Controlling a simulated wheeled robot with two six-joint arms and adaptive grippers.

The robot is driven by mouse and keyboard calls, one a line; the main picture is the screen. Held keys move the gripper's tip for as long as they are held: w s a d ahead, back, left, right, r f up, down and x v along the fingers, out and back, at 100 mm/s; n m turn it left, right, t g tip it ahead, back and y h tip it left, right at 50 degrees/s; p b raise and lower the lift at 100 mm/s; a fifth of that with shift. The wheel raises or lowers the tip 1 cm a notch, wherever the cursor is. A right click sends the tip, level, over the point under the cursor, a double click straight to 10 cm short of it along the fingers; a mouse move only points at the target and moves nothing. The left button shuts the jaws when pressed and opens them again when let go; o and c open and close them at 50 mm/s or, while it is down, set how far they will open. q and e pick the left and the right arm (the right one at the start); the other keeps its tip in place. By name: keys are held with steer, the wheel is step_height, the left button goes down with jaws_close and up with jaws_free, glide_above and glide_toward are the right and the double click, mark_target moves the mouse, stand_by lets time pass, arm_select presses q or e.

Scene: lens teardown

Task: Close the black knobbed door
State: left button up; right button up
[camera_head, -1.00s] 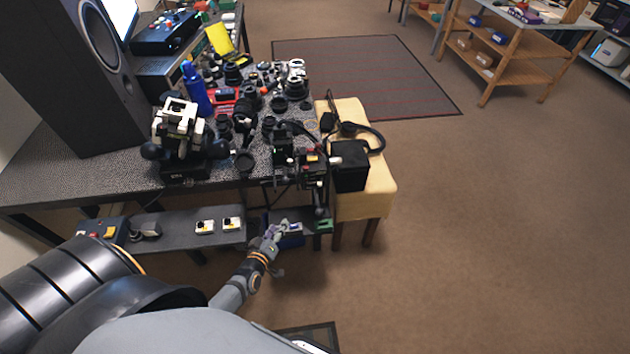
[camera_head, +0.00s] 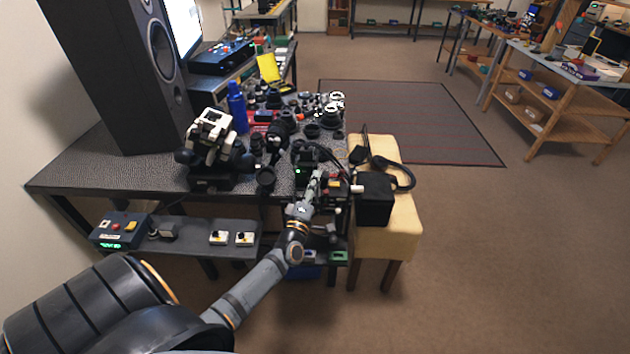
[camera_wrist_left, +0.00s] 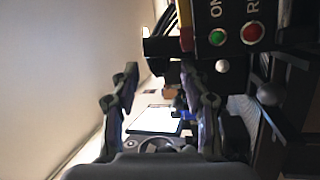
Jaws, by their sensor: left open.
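My left gripper (camera_head: 310,186) reaches up from below to the front edge of the dark workbench, by a cluster of small black equipment. In the left wrist view its two fingers (camera_wrist_left: 160,82) stand apart with nothing between them. A dark panel with a green and a red button shows right of the fingers, with a pale round knob (camera_wrist_left: 222,66) below it and a darker knob (camera_wrist_left: 268,94) farther right. Which black surface is the knobbed door, and how far it stands open, I cannot tell. My right gripper is not in view.
A black box (camera_head: 375,200) stands on a yellow-topped stool (camera_head: 398,238) right of the gripper. Lenses crowd the bench (camera_head: 110,180), with a blue bottle (camera_head: 237,106) behind. A lower shelf (camera_head: 190,240) holds small devices.

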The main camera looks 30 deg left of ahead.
arm_select(q)
steer(key=shift+w+a+r, duration=0.15)
steer(key=shift+w, duration=0.4)
steer(key=shift+c, duration=0.3)
